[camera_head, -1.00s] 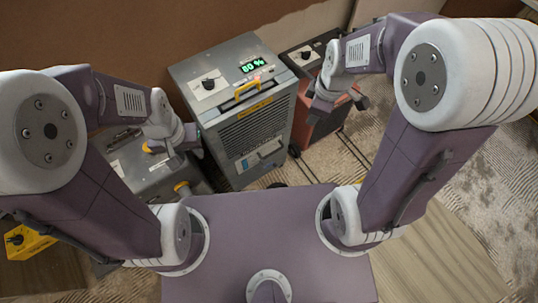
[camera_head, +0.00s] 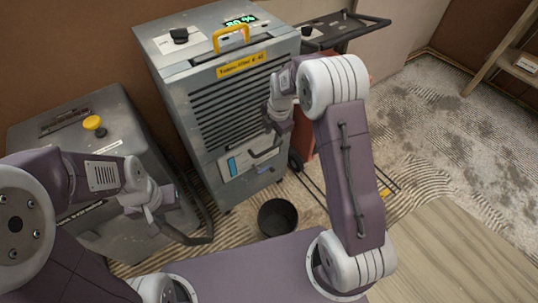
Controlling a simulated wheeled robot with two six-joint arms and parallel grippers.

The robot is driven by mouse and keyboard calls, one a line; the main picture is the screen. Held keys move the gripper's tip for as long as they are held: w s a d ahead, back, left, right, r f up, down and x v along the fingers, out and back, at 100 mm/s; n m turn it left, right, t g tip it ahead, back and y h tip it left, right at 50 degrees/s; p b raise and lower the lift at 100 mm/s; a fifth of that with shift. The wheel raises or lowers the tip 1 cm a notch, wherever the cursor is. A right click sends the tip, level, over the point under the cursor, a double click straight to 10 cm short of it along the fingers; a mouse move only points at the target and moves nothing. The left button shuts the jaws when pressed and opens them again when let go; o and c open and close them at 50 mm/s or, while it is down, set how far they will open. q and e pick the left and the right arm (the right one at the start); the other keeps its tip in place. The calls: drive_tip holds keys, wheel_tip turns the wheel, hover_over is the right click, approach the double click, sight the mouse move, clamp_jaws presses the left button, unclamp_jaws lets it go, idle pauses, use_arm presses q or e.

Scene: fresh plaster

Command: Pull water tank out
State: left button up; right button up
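The grey dehumidifier (camera_head: 165,90) stands upright at the upper middle, with a slatted front and a yellow handle (camera_head: 231,38) on top. The water tank (camera_head: 228,172) appears to be the panel low on its front, with a light blue window and a dark handle (camera_head: 264,153); it sits flush in the body. My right gripper (camera_head: 276,122) hangs in front of the slats, just above the right end of the tank handle, apparently apart from it. My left gripper (camera_head: 163,208) is left of the tank, in front of the lower grey machine. The finger gaps are unclear.
A black bucket (camera_head: 277,217) stands on the floor below the tank. A low grey machine (camera_head: 85,130) with a yellow knob stands at left. A black-handled cart (camera_head: 340,28) and a red object (camera_head: 303,140) are behind my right arm.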

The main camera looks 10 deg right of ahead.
sight(270, 148)
drive_tip(key=f+b, duration=0.1)
drive_tip(key=f, duration=0.2)
drive_tip(key=w+f+b, duration=0.1)
drive_tip(key=f, duration=0.1)
drive_tip(key=f+b, duration=0.2)
drive_tip(key=f, duration=0.1)
drive_tip(key=shift+w+a+f, duration=0.25)
drive_tip(key=shift+f, duration=0.1)
clamp_jaws()
idle(1.0)
